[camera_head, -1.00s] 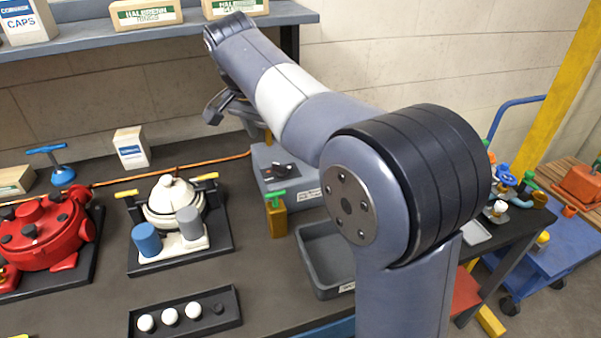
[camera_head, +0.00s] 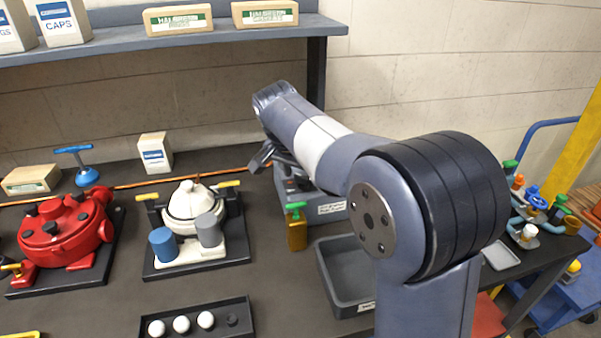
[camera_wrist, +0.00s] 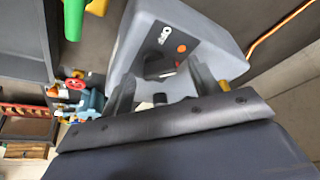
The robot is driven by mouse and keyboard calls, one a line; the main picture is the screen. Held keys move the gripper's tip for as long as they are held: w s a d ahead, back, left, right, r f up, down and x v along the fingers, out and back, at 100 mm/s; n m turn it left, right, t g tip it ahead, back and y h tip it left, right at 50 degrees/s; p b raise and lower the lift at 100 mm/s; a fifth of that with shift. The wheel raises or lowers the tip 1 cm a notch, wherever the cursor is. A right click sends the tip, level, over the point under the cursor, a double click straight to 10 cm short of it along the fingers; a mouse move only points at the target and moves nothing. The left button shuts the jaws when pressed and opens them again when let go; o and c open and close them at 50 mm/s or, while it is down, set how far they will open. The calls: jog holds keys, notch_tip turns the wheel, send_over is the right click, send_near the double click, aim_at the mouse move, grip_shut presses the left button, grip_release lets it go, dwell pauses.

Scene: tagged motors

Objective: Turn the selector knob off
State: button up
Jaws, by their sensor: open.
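In the wrist view the box (camera_wrist: 215,30) lies tilted ahead of my gripper (camera_wrist: 161,82). The black selector knob (camera_wrist: 160,64) is on its face, beside a small orange light (camera_wrist: 182,48) and a white marking. My gripper's two fingers are spread, one on each side of the knob's line. I cannot tell whether they touch the box. The gripper also shows in the head view (camera_head: 262,157).
A white motor (camera_head: 194,205) and a red motor (camera_head: 62,232) are to the left. An orange cable (camera_head: 130,184) runs behind them.

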jog(key=c, duration=1)
jog(key=shift+n, duration=0.4)
jog(key=n, duration=0.2)
jog(key=n+t+y+p, duration=0.1)
jog(key=shift+s+d+n+y, duration=0.1)
jog(key=shift+d+n+y, duration=0.05)
jog(key=shift+n+y, duration=0.2)
jog(key=shift+n+y+p, duration=0.75)
jog(key=shift+n, duration=1.5)
jog(key=o, duration=1)
